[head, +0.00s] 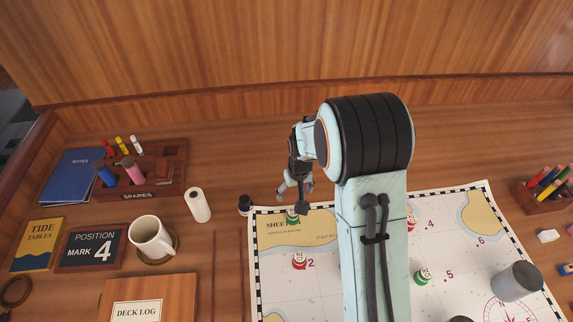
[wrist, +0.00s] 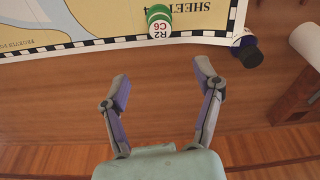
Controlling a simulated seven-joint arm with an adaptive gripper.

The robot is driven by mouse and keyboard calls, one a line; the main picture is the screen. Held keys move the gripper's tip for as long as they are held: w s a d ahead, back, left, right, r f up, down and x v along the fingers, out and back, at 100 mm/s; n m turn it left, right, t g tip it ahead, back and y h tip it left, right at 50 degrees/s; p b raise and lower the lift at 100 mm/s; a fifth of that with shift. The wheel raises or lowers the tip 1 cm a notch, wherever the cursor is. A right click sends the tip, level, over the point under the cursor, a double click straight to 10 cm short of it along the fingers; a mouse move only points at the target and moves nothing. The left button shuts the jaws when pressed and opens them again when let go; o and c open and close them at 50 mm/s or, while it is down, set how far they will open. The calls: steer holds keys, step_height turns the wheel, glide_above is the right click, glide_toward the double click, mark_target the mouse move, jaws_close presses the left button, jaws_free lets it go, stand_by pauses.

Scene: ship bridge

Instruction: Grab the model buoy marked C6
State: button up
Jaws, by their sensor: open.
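A green and white model buoy (wrist: 159,22) sits on the chart near its border in the wrist view. In the head view the same buoy (head: 292,217) is on the chart's upper left part, just below my gripper (head: 296,188) in the picture. In the wrist view my gripper (wrist: 162,85) has its two fingers wide apart, with nothing but bare wood showing between them. The buoy lies beyond the fingertips, untouched.
The chart (head: 300,302) bears red buoys (head: 299,261) and another green one (head: 422,277). A white roll (head: 197,204), a mug (head: 150,236) and a spares rack (head: 170,165) are further left. A grey cylinder (head: 515,282) is right.

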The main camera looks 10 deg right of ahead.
mark_target(293, 213)
steer(key=shift+g, duration=0.4)
steer(key=f, duration=0.8)
steer(key=shift+s+a+f, duration=0.1)
steer(key=shift+s+a, duration=0.1)
steer(key=shift+s, duration=0.15)
steer(key=shift+w+f, duration=0.1)
steer(key=shift+f, duration=0.45)
steer(key=c, duration=0.9)
